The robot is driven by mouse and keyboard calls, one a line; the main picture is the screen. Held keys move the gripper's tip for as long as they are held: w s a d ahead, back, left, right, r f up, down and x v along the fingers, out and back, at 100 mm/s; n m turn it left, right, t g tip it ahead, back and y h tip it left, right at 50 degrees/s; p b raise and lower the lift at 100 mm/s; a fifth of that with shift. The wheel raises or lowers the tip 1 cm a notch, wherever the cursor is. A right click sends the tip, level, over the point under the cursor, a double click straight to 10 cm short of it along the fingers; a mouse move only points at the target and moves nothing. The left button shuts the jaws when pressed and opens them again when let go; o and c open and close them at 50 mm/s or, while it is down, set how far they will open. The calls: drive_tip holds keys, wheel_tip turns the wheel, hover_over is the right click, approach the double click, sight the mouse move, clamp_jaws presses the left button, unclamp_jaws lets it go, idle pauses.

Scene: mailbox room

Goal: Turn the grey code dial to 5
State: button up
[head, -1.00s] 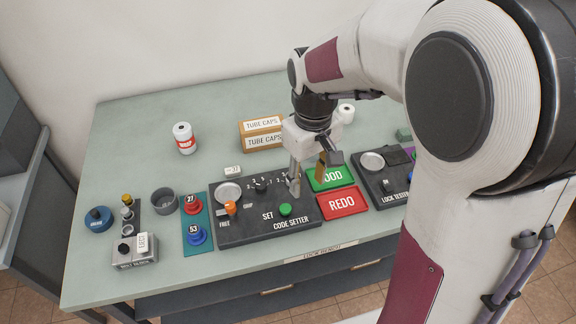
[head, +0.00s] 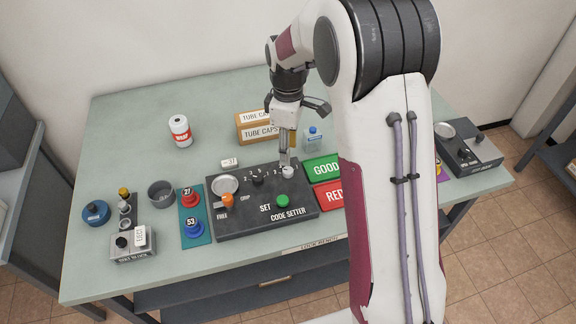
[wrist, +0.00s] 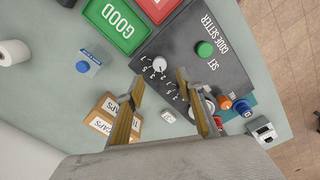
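The grey code dial (head: 288,172) is a small pale knob near the right end of the dark code setter box (head: 235,226). In the wrist view the dial (wrist: 166,66) shows whole, with white digits partly around it; its setting is too small to read surely. My gripper (head: 285,160) points down just above and behind the dial in the head view. In the wrist view my gripper (wrist: 160,76) has its two fingers well apart and nothing between them; the dial shows just beyond the fingertips. I cannot tell whether a finger touches it.
The box also bears a black dial (head: 257,179), an orange knob (head: 227,201), a green button (head: 282,201) and a round dish (head: 225,185). Green GOOD (head: 321,168) and red REDO (head: 328,194) trays lie right of it.

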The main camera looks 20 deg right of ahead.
sight(288, 170)
drive_tip(key=shift+n, duration=0.9)
drive_tip(key=shift+f, duration=3.85)
clamp_jaws()
